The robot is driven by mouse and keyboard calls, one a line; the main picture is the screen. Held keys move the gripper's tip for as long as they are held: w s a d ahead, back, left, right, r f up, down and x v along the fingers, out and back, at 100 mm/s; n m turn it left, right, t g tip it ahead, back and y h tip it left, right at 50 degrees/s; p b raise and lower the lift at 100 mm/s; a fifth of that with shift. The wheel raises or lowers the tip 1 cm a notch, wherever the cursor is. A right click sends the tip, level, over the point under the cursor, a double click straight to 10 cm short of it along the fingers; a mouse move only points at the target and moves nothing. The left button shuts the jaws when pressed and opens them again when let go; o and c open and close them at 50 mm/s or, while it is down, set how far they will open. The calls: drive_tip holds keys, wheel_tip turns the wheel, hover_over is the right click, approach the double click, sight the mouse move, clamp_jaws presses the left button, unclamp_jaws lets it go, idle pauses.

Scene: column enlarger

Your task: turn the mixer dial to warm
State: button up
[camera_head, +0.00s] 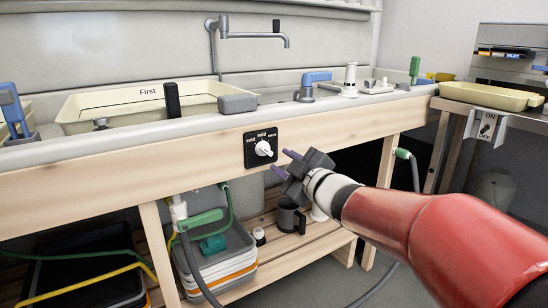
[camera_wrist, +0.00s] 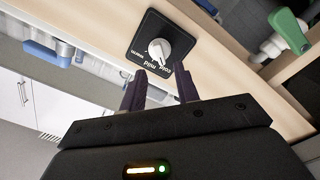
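The mixer dial is a white knob (camera_head: 263,148) on a black square plate (camera_head: 250,158) set in the wooden front rail under the sink. Its labels read cold, mild and warm from left to right. The knob also shows in the wrist view (camera_wrist: 158,48), where the labels appear turned over. I cannot tell surely which label the knob points to. My gripper (camera_head: 285,162) is just right of and below the dial, apart from it. In the wrist view its two purple fingers (camera_wrist: 160,72) are spread, with nothing between them, and the knob is beyond their tips.
A cream tray marked First (camera_head: 140,105) stands in the sink above. The wooden rail (camera_head: 330,128) runs along the front. Below are stacked trays (camera_head: 215,260), hoses and a dark jug (camera_head: 288,217). An ON/OFF switch (camera_head: 487,126) is at the right. The space before the dial looks clear.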

sight(268, 152)
drive_tip(key=shift+x, duration=2.75)
drive_tip(key=shift+w+a, duration=0.1)
